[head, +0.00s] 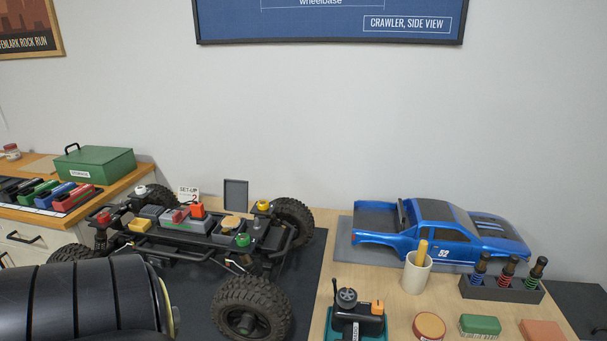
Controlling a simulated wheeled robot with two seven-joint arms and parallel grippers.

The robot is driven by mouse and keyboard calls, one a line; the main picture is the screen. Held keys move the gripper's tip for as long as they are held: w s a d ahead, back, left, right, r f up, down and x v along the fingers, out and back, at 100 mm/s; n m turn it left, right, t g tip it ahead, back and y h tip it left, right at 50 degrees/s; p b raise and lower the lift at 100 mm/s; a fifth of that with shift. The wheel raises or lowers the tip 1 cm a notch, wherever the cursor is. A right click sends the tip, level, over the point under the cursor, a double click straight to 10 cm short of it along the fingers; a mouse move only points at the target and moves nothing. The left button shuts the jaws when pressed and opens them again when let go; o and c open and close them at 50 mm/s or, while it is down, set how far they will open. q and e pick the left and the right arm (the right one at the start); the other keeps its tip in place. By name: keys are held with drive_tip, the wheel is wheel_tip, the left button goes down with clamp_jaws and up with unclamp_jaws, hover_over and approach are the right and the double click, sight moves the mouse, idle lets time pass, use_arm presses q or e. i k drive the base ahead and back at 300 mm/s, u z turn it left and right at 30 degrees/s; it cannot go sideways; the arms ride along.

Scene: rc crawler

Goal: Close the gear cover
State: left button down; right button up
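The crawler chassis (160,245) stands on its big black tyres on a dark mat. A dark grey flat panel (236,196) stands upright behind the middle of the chassis; it looks like the gear cover, raised open. A tan round part (231,221), perhaps a gear, shows in front of it, uncovered. The panel's lower edge is partly hidden, so I cannot tell how it is hinged. A large black part of my arm fills the lower left and hides the chassis's near left side. Neither of my grippers is in view.
Right of the chassis are a blue truck body (440,232), a cream cup (416,273), a shock holder (502,290), a controller (357,318) and small tins. A green box (95,164) and coloured packs stand on the left bench. The air above the chassis is clear.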

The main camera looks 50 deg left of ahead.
sight(235, 192)
drive_tip(key=z, duration=0.05)
drive_tip(key=k, duration=0.65)
drive_tip(key=u, duration=0.95)
drive_tip(key=i, duration=0.5)
drive_tip(key=z, duration=0.05)
